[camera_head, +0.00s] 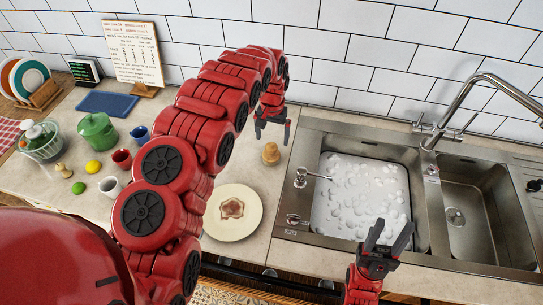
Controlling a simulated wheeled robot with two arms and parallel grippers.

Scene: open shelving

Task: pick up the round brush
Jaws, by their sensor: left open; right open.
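A small tan wooden knob-shaped thing, which looks like the round brush (271,154), stands on the counter left of the sink. My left gripper (272,131) is open and empty, with its dark fingers pointing down just above the brush in the picture. A gap shows between the fingertips and the brush; the exact height is hard to tell. My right gripper (389,238) is open and empty in front of the foamy basin, its fingers pointing up in the picture.
A sink (307,160) with a foam-filled left basin is on the right, with a tall faucet (462,105). A plate (252,226) with a brownish stain lies nearer. A green pot (97,133), cups and a recipe board (134,55) stand left. My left arm hides mid-counter.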

